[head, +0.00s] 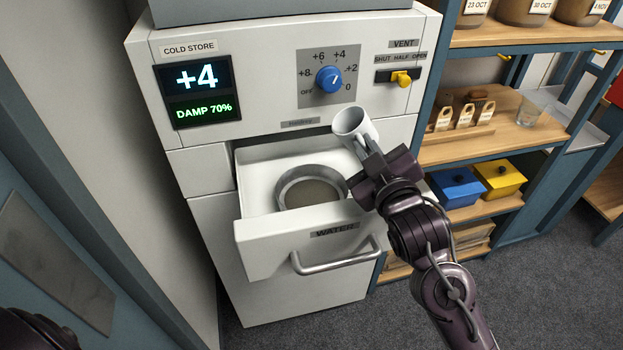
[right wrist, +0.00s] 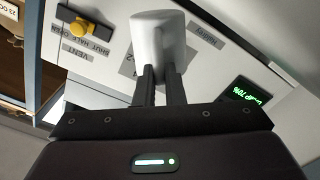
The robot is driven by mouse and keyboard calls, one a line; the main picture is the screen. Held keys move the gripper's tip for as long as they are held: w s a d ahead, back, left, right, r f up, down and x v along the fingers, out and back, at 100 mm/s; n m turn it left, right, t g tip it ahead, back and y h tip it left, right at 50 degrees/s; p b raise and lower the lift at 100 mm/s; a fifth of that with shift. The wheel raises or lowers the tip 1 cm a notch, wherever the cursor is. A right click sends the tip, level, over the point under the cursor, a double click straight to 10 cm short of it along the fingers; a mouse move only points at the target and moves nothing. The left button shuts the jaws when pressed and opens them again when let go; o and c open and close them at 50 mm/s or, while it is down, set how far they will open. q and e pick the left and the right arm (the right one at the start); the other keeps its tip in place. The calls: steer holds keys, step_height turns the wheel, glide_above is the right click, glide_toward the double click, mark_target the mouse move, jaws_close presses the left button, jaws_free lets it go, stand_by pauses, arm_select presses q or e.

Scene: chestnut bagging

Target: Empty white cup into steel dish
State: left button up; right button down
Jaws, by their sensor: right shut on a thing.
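The white cup (head: 354,124) is held in my right gripper (head: 369,148), above the back right of the open drawer. The cup is tilted, its mouth facing up and left in the head view. In the right wrist view the cup (right wrist: 158,38) sits between the two fingers (right wrist: 160,85). Its inside is too small to make out. The steel dish (head: 312,172) is a round metal dish in the white drawer (head: 262,228) marked WATER, below and left of the cup. Its bottom looks grey-brown. My left gripper is not in view; only a dark piece of arm shows at lower left.
The cold store cabinet (head: 270,78) stands behind, with a blue dial (head: 329,79) and a yellow vent lever (head: 402,79). The drawer's handle (head: 335,257) sticks out in front. Shelves at right hold jars, a glass (head: 527,113), a blue box (head: 454,188) and a yellow box (head: 500,179).

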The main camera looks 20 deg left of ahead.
mark_target(376, 135)
steer(key=d+m+p, duration=0.1)
steer(key=w+d+f+m+p, duration=0.1)
steer(key=m, duration=0.1)
steer(key=w+d+m, duration=0.1)
steer(key=m, duration=0.1)
steer(key=shift+w+d+f+p, duration=0.25)
steer(key=shift+d+p, duration=0.1)
steer(key=shift+p, duration=0.05)
steer(key=shift+w+d+f+m, duration=0.35)
steer(key=shift+d+f+m, duration=0.05)
steer(key=shift+m, duration=0.6)
